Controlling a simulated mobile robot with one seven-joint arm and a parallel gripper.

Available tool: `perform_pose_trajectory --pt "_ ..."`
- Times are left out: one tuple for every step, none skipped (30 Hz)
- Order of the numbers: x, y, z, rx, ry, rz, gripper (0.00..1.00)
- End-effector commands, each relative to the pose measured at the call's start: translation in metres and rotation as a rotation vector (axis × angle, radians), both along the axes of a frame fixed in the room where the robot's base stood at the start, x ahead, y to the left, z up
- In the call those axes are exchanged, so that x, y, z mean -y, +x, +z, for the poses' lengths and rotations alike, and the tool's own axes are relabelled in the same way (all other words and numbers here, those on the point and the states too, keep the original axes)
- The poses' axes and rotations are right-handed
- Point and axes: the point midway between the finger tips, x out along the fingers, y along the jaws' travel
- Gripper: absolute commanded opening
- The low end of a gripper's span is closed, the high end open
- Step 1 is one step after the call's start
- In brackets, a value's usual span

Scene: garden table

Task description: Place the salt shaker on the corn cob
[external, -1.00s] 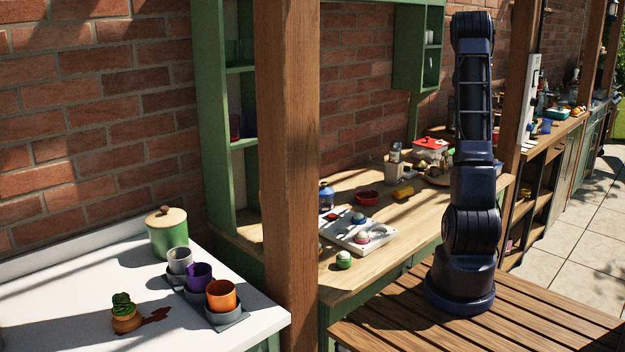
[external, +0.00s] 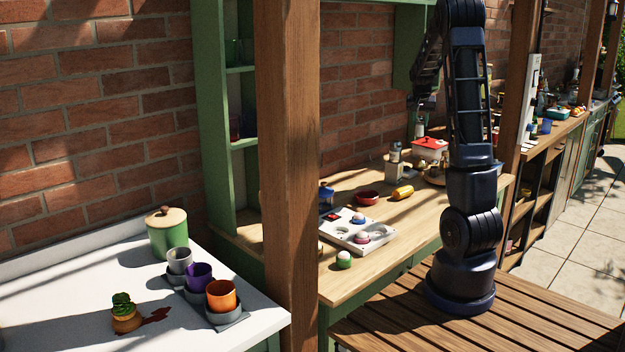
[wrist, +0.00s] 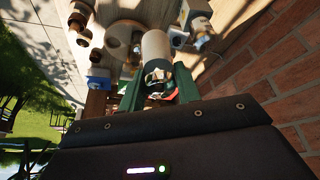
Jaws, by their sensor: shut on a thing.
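The yellow corn cob (external: 402,192) lies on the wooden counter, in the external view. My gripper (external: 421,108) is raised above the counter, behind and to the right of the cob in the picture. In the wrist view, the green fingers of my gripper (wrist: 158,88) are shut on a pale cylindrical shaker (wrist: 157,46) with a metallic end, which looks like the salt shaker. In the external view the shaker (external: 420,130) shows small below my gripper, apart from the cob. I cannot make out the cob in the wrist view.
A dark red bowl (external: 367,198) stands left of the cob. A grey holder with a bottle (external: 394,170) stands just behind it. A red-lidded pot (external: 430,147) is farther back right.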

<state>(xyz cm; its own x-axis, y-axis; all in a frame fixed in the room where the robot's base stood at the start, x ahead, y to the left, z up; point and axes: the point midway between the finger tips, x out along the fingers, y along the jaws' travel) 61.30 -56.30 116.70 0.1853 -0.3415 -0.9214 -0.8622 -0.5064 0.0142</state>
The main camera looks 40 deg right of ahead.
Motion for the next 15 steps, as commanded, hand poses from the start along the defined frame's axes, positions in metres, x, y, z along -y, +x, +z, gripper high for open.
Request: perform_pose_trajectory --pt "-0.013 0.003 0.002 0.003 0.001 0.012 0.08" --pt "-0.020 0.004 0.001 0.003 0.002 0.017 0.08" --pt "-0.028 0.005 0.001 0.003 0.004 0.025 0.08" --pt "-0.034 0.006 0.002 0.004 0.004 0.030 0.08" --pt "-0.039 0.006 0.002 0.005 0.004 0.034 0.08" --pt "-0.045 0.006 0.001 0.005 0.006 0.038 0.08" --pt "-0.049 0.006 0.001 0.006 0.007 0.042 0.08" --pt "-0.054 0.007 0.001 0.006 0.008 0.045 0.08" --pt "-0.058 0.007 0.001 0.007 0.009 0.049 0.08" --pt "-0.061 0.008 0.001 0.007 0.010 0.051 0.08" --pt "-0.064 0.008 0.001 0.008 0.010 0.054 0.08" --pt "-0.067 0.008 0.001 0.008 0.011 0.055 0.08" --pt "-0.068 0.007 0.001 0.008 0.012 0.056 0.08" --pt "-0.069 0.007 0.000 0.009 0.012 0.057 0.08" --pt "-0.071 0.007 -0.002 0.008 0.013 0.058 0.08"
